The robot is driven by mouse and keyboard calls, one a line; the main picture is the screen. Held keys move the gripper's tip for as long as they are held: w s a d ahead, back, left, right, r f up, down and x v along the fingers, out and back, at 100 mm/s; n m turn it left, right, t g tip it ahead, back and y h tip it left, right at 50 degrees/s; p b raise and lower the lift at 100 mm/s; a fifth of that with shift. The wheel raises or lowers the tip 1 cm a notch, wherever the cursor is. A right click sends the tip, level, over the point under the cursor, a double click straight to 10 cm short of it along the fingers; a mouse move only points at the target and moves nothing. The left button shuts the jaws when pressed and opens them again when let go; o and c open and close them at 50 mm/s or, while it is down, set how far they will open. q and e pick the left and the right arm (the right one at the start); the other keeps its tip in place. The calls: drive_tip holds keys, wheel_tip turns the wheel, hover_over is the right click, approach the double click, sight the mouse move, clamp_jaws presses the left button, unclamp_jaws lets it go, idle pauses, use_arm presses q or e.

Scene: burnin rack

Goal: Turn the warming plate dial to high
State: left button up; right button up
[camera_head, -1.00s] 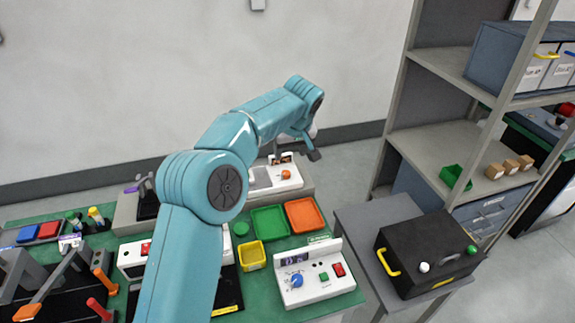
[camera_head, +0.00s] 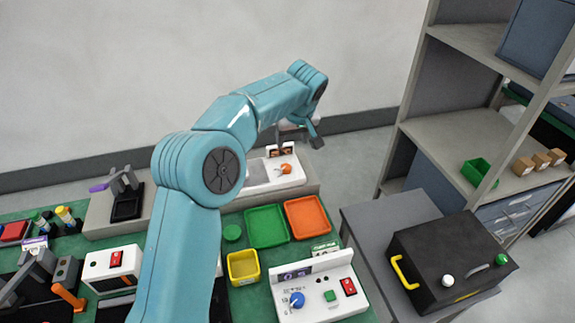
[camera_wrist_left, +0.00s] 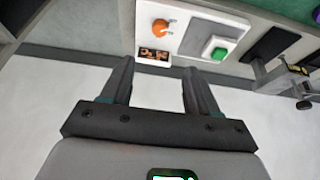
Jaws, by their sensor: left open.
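The white unit with a flat grey plate (camera_head: 258,172), which looks like the warming plate, stands at the back of the green bench. Its orange dial (camera_head: 285,168) is on the right part of its top; the dial's setting is too small to read. My right gripper is not in view.
A green tray (camera_head: 266,226), an orange tray (camera_head: 307,217) and a yellow bin (camera_head: 243,267) lie in front of the plate. A white box with a blue dial (camera_head: 297,299) stands nearer. A black case (camera_head: 450,262) and shelving are at right.

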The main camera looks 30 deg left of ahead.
sight(286, 167)
use_arm(q)
drive_tip(key=p+x, duration=0.2)
drive_tip(key=x, duration=1.3)
drive_tip(key=shift+w+p, duration=0.1)
drive_tip(key=shift+p, duration=0.3)
drive_tip(key=shift+a+f, duration=0.25)
drive_tip(key=shift+f, duration=0.35)
drive_tip(key=shift+w+a+f, duration=0.1)
drive_tip(key=shift+a+f, duration=0.05)
drive_tip(key=shift+f, duration=0.1)
drive_tip(key=shift+w+f, duration=0.15)
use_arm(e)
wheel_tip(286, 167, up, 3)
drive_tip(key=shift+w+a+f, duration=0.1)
use_arm(q)
drive_tip(key=c, duration=1)
